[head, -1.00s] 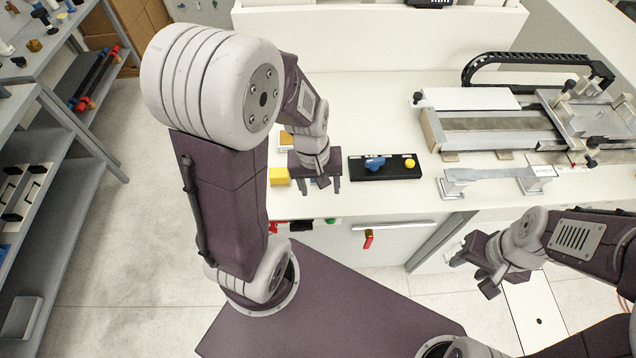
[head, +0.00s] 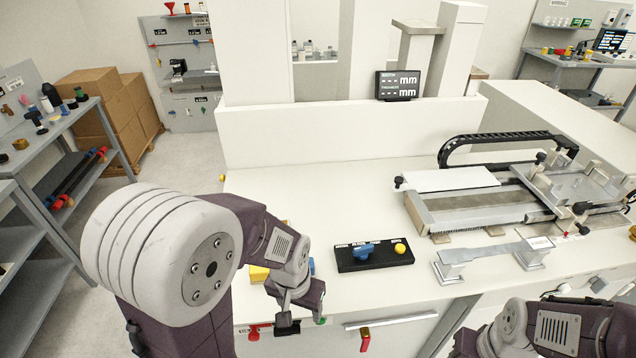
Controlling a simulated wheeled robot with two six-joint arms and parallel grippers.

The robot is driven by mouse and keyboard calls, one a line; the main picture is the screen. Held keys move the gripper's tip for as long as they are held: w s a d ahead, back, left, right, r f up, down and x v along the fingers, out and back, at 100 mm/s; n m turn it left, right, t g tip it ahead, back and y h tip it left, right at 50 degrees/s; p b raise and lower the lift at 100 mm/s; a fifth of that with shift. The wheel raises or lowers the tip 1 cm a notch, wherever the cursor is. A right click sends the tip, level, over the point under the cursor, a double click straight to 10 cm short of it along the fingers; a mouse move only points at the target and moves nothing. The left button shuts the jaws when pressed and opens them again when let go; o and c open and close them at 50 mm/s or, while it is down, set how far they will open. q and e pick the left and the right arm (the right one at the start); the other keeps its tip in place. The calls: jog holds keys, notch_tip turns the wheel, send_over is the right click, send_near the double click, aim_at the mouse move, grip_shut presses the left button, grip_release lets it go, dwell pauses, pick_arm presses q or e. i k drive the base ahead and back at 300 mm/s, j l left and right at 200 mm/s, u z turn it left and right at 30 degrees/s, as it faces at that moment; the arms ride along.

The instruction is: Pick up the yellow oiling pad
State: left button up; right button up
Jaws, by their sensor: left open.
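The yellow oiling pad (head: 258,274) is a small yellow block on the white bench near its front left edge. My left arm hides part of it. My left gripper (head: 300,318) is open and empty, pointing down over the bench's front edge, to the right of the pad and a little nearer to me. It appears apart from the pad. My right gripper (head: 468,346) is at the bottom edge, largely cut off, so its jaws cannot be made out.
A black control box (head: 374,258) with a blue switch and yellow knob lies right of the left gripper. A flat machine (head: 480,207) fills the right. The bench's middle back is clear.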

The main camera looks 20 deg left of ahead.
aim_at(257, 276)
jog(key=u, duration=1.4)
jog(key=z, duration=1.35)
jog(key=u, duration=1.35)
jog(key=i+l+z, duration=0.15)
jog(key=l, duration=0.3)
jog(key=i+l+z, duration=0.15)
jog(key=l, duration=0.25)
jog(key=k+l, duration=0.05)
